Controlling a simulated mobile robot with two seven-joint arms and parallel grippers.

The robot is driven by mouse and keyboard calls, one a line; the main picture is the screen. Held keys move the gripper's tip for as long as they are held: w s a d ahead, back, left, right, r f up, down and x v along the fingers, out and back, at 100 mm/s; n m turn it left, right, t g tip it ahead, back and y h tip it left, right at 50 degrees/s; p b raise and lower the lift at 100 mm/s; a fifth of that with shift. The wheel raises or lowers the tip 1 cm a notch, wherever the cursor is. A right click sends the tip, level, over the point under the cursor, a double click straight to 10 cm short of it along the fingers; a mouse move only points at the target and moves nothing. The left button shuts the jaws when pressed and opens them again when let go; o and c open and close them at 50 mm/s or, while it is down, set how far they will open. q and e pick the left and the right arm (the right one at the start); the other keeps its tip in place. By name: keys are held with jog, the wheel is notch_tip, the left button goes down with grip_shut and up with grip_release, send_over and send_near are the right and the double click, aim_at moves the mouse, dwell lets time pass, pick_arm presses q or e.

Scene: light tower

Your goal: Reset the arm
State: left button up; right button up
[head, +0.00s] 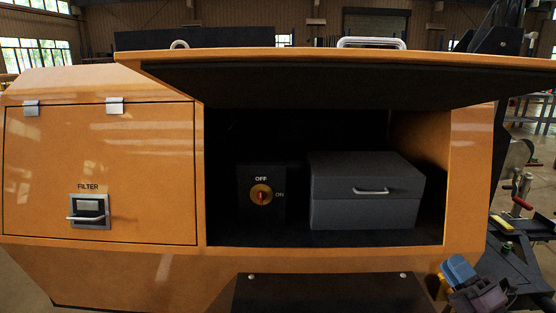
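My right gripper (460,272) shows at the bottom right, in front of the orange light tower body (160,275). Its blue tip part is up against the view of the lower orange edge. Its fingers are small and seen at an angle, so I cannot tell whether they are open or shut. Nothing is clearly seen in it. My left gripper is not in view.
A raised hatch panel (330,85) overhangs an open compartment. Inside are a rotary switch (261,196) with OFF and ON marks and a grey box (367,192). A closed FILTER door (100,170) is left. A red-handled jack (520,195) stands right.

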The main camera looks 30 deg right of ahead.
pick_arm(q)
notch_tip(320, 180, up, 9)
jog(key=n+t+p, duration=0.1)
jog(key=p, duration=1)
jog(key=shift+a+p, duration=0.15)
jog(key=shift+p, duration=0.2)
pick_arm(e)
jog(key=s+a+f+m+g, duration=0.4)
jog(key=s+a+m, duration=0.1)
jog(key=a, duration=0.4)
jog(key=s+a+f+m+g, duration=0.4)
jog(key=a+m, duration=0.4)
jog(key=a, duration=0.2)
jog(key=s+a+f+m+g+y, duration=0.1)
jog(key=s+a+f+m+g, duration=0.3)
jog(key=a, duration=0.6)
notch_tip(320, 180, down, 2)
jog(key=shift+s+m+g, duration=0.4)
jog(key=shift+s+m, duration=0.8)
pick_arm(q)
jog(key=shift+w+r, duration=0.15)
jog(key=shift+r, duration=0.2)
